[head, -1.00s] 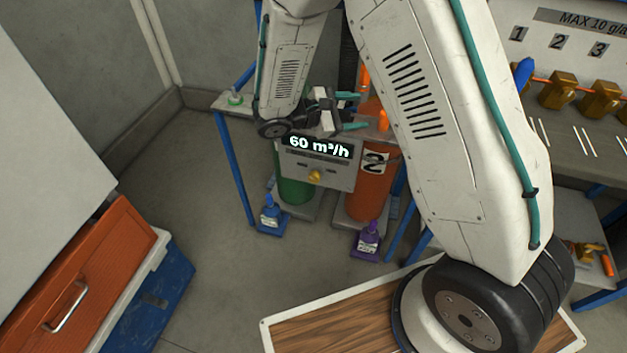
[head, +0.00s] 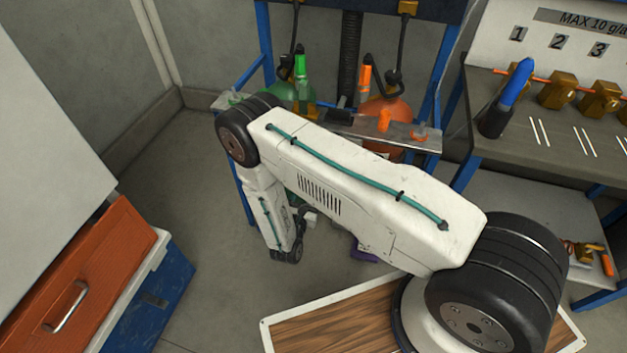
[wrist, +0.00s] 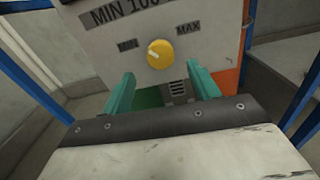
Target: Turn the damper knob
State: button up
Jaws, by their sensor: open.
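The yellow damper knob (wrist: 159,54) sits on a pale panel (wrist: 205,50) between MIN and MAX labels in the wrist view. A faint mark shows near its upper left edge; its exact setting is hard to tell. My gripper (wrist: 160,70) is open, its two teal fingers spread below and to either side of the knob, with nothing between them. Whether the fingertips are near the panel surface is unclear. In the head view my arm hides the knob, the panel front and most of my gripper.
Blue frame posts flank the panel in the wrist view. A workbench (head: 560,150) stands at right, an orange drawer (head: 85,285) at left.

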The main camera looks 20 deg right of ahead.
jog(key=x, duration=0.6)
jog(key=shift+w, duration=0.2)
jog(key=shift+d, duration=0.15)
jog(key=c, duration=1)
